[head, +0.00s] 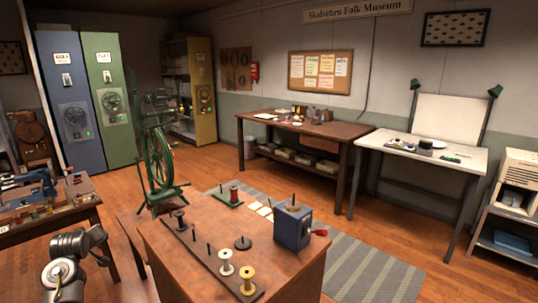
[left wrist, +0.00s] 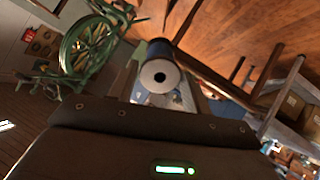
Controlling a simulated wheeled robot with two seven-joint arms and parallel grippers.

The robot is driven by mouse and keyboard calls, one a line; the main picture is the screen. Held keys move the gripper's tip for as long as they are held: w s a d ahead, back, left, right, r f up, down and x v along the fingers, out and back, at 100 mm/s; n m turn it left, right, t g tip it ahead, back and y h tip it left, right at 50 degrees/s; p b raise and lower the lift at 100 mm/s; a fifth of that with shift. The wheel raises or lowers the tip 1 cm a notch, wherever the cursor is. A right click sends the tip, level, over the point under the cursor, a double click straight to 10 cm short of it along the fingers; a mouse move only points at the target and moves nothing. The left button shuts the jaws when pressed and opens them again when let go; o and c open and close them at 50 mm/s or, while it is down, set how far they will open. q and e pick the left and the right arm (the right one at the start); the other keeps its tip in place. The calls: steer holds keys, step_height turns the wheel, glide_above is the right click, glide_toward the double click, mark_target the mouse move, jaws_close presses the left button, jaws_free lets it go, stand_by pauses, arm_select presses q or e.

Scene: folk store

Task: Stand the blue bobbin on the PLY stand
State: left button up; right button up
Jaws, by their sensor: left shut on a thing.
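In the left wrist view my left gripper (left wrist: 163,88) is shut on a bobbin that shows a pale round end with a dark hole and a dark blue part behind it, which I take as the blue bobbin (left wrist: 160,50). In the head view my left arm shows at the lower left, but I cannot make out its gripper or the bobbin. A green stand (head: 225,203) with a red bobbin (head: 234,193) and an upright peg is at the back of the near table. No PLY label is readable. My right gripper is not in view.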

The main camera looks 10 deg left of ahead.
arm_select(q)
steer(key=s+d+f+n+g+y, duration=0.2)
steer(key=s+d+f+n, duration=0.15)
steer(key=s, duration=0.65)
steer(key=w+d+r+m+t+h, duration=0.1)
steer(key=w+d+r+m, duration=0.15)
steer(key=d, duration=0.45)
steer(key=w+d+r+m+t+h, duration=0.1)
steer(key=w+d+h, duration=0.15)
steer(key=d, duration=0.45)
steer(key=w+d+r+m+t+h, duration=0.1)
steer(key=w+d+r+m, duration=0.15)
steer(key=d, duration=0.55)
steer(key=s+d+r+m+t+h, duration=0.1)
steer(key=s+d+r+m+h, duration=0.1)
steer(key=d+r, duration=0.65)
steer(key=s+d+r+m+h, duration=0.25)
steer(key=d+r, duration=0.25)
steer(key=d, duration=0.7)
step_height(320, 180, down, 8)
steer(key=s, duration=0.1)
steer(key=shift+s, duration=0.35)
